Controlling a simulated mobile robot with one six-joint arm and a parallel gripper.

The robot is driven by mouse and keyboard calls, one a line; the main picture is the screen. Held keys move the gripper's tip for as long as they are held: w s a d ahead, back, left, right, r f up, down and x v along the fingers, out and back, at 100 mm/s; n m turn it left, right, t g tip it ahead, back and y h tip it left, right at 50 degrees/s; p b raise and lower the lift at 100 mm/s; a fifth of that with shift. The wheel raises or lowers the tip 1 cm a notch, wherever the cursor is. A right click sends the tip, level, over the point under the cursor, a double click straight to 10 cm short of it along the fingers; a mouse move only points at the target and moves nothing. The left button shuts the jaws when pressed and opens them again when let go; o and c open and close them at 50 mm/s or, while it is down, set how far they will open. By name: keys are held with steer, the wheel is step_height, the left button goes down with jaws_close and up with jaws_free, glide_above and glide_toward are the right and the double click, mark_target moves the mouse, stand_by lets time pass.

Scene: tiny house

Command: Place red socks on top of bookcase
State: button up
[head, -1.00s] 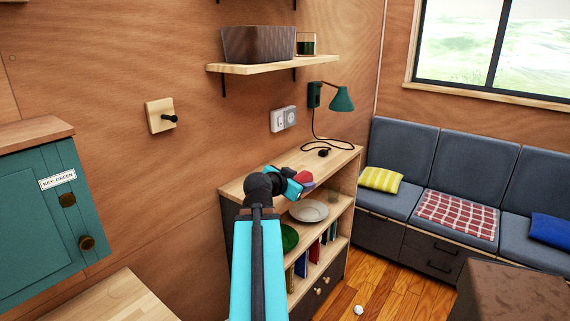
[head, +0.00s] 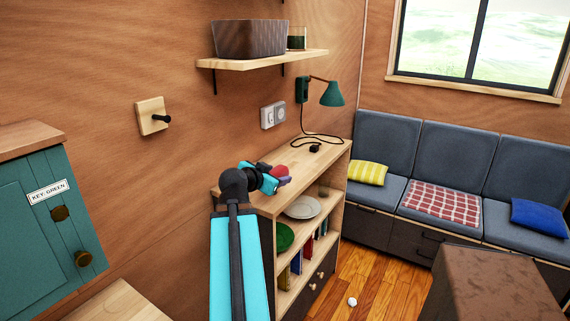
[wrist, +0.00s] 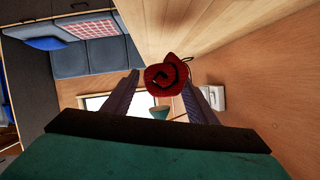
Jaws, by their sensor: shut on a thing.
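The red socks (wrist: 167,76) show as a dark red roll in the wrist view, between the two fingers of my gripper (wrist: 165,85). In the head view the red socks (head: 279,171) are a small red shape at the end of my gripper (head: 277,180). My gripper is shut on them. The wooden bookcase (head: 322,160) stands against the wall, and the gripper is at its top, near the front edge. I cannot tell whether the socks touch the top. The wrist view shows the pale wooden top (wrist: 165,25) close by the socks.
A green lamp (head: 332,93) hangs on the wall, its cord (head: 318,138) reaching the far end of the bookcase top. A wall shelf (head: 265,60) with a basket (head: 249,38) is above. The far part of the top is mostly clear.

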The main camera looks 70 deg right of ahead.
steer(key=shift+w+d+r+p, duration=0.2)
steer(key=shift+d+p, duration=0.4)
steer(key=shift+p, duration=0.35)
steer(key=shift+w+d+f+p, duration=0.2)
steer(key=shift+d+p, duration=0.45)
steer(key=shift+p, duration=0.45)
steer(key=w+d+p, duration=0.1)
steer(key=d, duration=0.3)
steer(key=w+d+f+p, duration=0.1)
steer(key=w+d, duration=0.1)
steer(key=d, duration=0.2)
steer(key=w+d+p, duration=0.1)
steer(key=w+d, duration=0.1)
steer(key=d, duration=0.2)
steer(key=shift+w+f, duration=0.15)
steer(key=shift+f, duration=0.05)
steer(key=shift+d, duration=0.1)
steer(key=shift+f+p, duration=0.85)
steer(key=shift+f, duration=0.95)
steer(key=shift+f+b, duration=0.15)
steer(key=shift+b, duration=0.15)
steer(key=o, duration=1)
